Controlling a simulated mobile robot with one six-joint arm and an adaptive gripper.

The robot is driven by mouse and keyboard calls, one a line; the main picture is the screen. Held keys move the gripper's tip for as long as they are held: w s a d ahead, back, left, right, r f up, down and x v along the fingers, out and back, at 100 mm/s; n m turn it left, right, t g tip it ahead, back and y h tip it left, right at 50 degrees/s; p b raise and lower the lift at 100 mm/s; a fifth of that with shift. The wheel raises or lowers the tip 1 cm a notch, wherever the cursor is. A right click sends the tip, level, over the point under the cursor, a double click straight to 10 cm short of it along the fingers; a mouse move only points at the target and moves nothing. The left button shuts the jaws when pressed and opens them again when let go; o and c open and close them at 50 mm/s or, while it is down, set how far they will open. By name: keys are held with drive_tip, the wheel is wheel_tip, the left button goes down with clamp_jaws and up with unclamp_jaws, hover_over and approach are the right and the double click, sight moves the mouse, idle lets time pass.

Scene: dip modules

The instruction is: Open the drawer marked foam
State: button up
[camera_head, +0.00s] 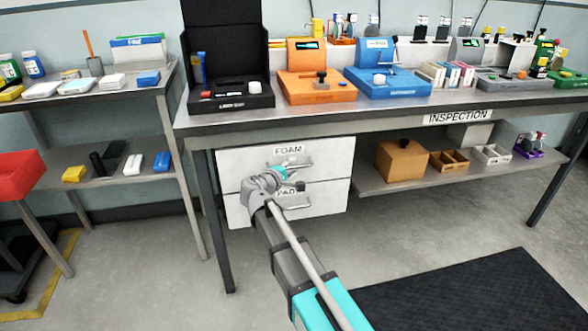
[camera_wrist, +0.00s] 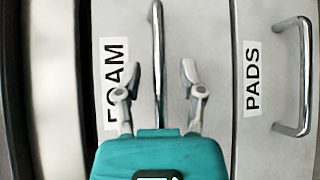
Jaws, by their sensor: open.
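The upper white drawer marked FOAM (camera_head: 328,158) is under the inspection bench and looks shut. Its front also shows in the wrist view (camera_wrist: 180,25), with the FOAM label (camera_wrist: 114,62) partly hidden by a finger. Its metal bar handle (camera_wrist: 157,45) runs up the wrist picture; it shows in the head view too (camera_head: 296,161). My gripper (camera_wrist: 160,72) is open, one finger on each side of the handle in the wrist picture. I see no finger clearly touching it. In the head view, my gripper (camera_head: 283,178) partly covers the drawer fronts.
The lower drawer marked PADS (camera_head: 335,198) is right below, with its own handle (camera_wrist: 303,75). A bench leg (camera_head: 212,230) stands left of the drawers. A brown box (camera_head: 401,160) sits on the shelf to the right. The floor before the drawers is free apart from a dark mat (camera_head: 470,295).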

drive_tip(key=shift+w+d, duration=0.1)
drive_tip(key=shift+w, duration=0.05)
clamp_jaws()
